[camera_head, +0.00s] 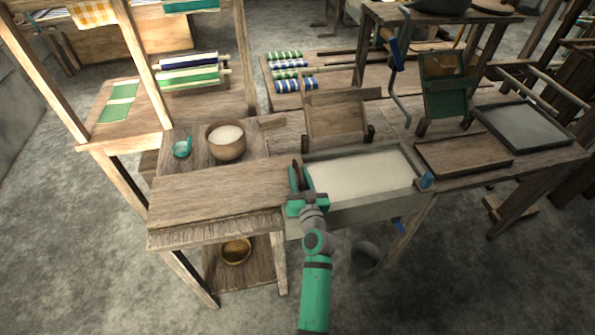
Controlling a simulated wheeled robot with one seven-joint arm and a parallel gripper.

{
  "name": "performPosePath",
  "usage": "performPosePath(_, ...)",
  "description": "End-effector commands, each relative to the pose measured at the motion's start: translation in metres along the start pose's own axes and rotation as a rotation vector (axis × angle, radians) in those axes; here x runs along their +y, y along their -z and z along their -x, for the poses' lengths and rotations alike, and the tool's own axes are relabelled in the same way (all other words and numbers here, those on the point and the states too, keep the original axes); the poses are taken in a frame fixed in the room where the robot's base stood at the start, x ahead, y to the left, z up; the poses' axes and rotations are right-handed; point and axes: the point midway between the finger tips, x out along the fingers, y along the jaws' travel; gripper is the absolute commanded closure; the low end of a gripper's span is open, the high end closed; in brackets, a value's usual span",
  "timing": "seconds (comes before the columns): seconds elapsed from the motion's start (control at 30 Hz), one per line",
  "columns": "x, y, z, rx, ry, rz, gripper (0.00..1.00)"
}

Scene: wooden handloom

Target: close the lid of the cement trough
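The cement trough (360,207) is a grey, rectangular box set in the workbench. Its top is uncovered and the pale, level fill (362,175) shows. A flat wooden board (215,190) lies to the left of the trough, and a wooden panel (335,122) stands tilted behind it. I cannot tell which of these is the lid. My green and grey gripper (299,178) is at the trough's left edge, close to the right end of the flat board. Whether it touches either one, and whether its fingers are open, is too small to tell.
A wooden bowl (227,142) with white content and a small teal cup (182,148) stand behind the flat board. A shallow wooden tray (463,154) and a grey tray (523,126) lie right of the trough. A grey bucket (365,257) stands below.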

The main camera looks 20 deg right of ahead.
Motion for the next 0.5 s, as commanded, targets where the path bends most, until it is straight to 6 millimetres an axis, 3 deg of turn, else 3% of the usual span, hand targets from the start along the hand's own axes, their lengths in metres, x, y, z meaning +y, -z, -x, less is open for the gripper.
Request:
performPosePath(0.2,0.001,0.000,-0.014,0.000,-0.001,0.000,0.70)
performPosePath(0.5,0.001,0.000,-0.015,0.000,-0.001,0.000,0.73)
